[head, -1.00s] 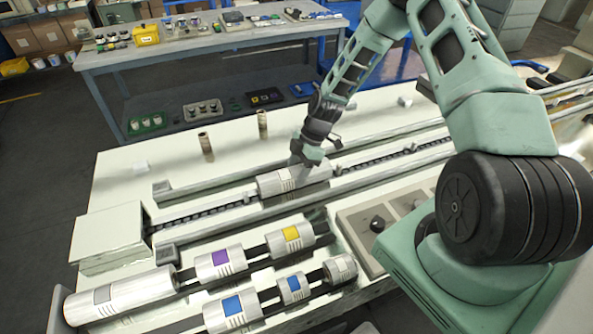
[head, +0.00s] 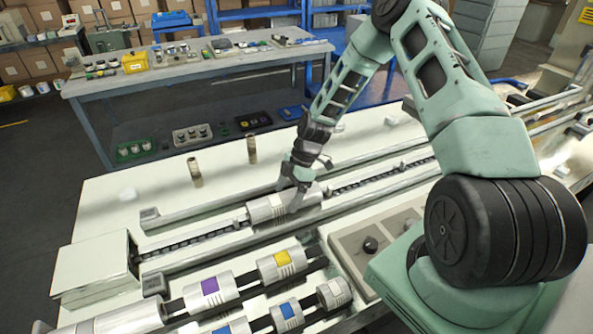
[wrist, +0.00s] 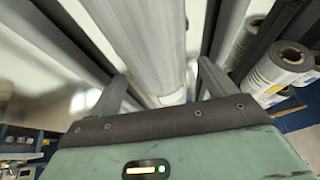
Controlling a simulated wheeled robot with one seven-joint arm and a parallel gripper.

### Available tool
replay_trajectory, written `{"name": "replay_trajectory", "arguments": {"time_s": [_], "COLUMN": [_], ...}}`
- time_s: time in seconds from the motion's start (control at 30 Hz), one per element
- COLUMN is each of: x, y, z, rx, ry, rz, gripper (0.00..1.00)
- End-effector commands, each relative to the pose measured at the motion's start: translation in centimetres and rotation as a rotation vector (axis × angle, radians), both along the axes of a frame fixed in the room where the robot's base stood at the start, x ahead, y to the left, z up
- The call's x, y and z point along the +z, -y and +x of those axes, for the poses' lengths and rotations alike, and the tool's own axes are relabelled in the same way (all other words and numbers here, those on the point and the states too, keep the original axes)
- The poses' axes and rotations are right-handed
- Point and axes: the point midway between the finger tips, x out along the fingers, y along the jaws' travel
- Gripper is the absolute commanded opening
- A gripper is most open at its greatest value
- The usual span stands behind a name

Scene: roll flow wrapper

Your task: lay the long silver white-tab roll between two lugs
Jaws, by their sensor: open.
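The long silver roll with a whitish tab (head: 268,209) lies lengthwise in the conveyor channel, along the chain. One small lug (head: 240,220) shows near its left end and another (head: 328,191) near its right end. My gripper (head: 296,193) is at the roll's right half, fingers pointing down. In the wrist view the roll (wrist: 148,40) runs up between the two spread fingers of my gripper (wrist: 160,88). The jaws are open, with a gap visible on the right side. Contact between the fingers and the roll cannot be told.
A rack in front holds other rolls, with purple (head: 211,289), yellow (head: 281,262) and blue (head: 288,314) tabs. Rails (head: 200,208) flank the chain. Two brown tubes (head: 195,172) stand behind. A control box (head: 365,240) sits at the front right.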

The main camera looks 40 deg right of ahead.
Motion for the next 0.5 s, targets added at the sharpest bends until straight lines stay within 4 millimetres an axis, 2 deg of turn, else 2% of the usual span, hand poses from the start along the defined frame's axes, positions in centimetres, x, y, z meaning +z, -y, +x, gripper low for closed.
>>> {"name": "replay_trajectory", "arguments": {"time_s": [0.17, 0.5], "x": [2.9, 10.1], "y": [1.7, 5.2], "z": [0.1, 0.1], "rx": [-0.004, -0.004], "ry": [0.005, 0.005], "rz": [-0.003, -0.004], "gripper": [0.83, 0.83]}}
